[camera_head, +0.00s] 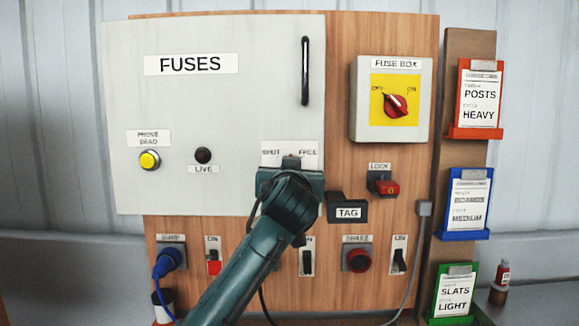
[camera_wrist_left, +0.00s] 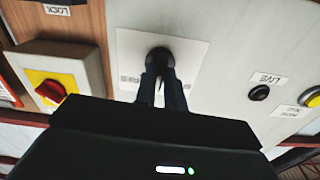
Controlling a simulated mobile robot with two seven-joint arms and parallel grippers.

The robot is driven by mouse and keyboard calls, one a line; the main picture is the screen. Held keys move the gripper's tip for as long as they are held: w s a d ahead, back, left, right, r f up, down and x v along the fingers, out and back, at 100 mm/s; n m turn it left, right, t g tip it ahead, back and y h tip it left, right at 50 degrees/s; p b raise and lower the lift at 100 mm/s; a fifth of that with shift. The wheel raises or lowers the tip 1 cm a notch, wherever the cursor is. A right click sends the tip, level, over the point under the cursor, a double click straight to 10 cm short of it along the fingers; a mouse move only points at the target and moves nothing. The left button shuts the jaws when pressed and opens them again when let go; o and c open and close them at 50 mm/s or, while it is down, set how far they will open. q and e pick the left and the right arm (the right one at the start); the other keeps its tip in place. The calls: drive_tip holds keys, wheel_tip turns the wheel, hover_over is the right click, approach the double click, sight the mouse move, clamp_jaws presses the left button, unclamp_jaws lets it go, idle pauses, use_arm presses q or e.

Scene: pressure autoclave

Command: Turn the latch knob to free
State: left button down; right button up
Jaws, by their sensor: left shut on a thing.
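The latch knob (camera_wrist_left: 159,55) is a dark round knob on a white plate (camera_wrist_left: 160,72), whose wording is mostly hidden or blurred in the left wrist view. In the head view the plate reads SHUT at left and FREE at right (camera_head: 308,153), low on the grey FUSES door (camera_head: 220,110). My left gripper (camera_wrist_left: 161,80) is shut on the latch knob, with one finger on each side. In the head view my gripper and arm cover most of the knob, and I cannot tell which way it points.
Right of the door are the FUSE BOX with a red switch (camera_head: 396,105), a red LOCK piece (camera_head: 382,187) and a black TAG block (camera_head: 347,208). A black door handle (camera_head: 305,70) stands above. Switches and a blue-cabled SUMP plug (camera_head: 168,258) sit below.

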use_arm(q)
drive_tip(key=m+p, duration=0.5)
drive_tip(key=m, duration=0.3)
use_arm(e)
drive_tip(key=shift+s+d+r+m+g+h, duration=0.2)
drive_tip(key=shift+d+r+h, duration=0.1)
drive_tip(key=shift+d, duration=0.3)
drive_tip(key=shift+s+d+r+m+g+h, duration=0.1)
drive_tip(key=shift+d+r+g+h, duration=0.15)
drive_tip(key=shift+d, duration=0.3)
use_arm(q)
drive_tip(key=shift+f, duration=0.1)
use_arm(e)
drive_tip(key=shift+a, duration=0.1)
use_arm(q)
drive_tip(key=c, duration=1.6)
unclamp_jaws()
drive_tip(key=shift+o, duration=0.6)
use_arm(e)
drive_tip(key=shift+s, duration=0.15)
drive_tip(key=shift+f, duration=0.1)
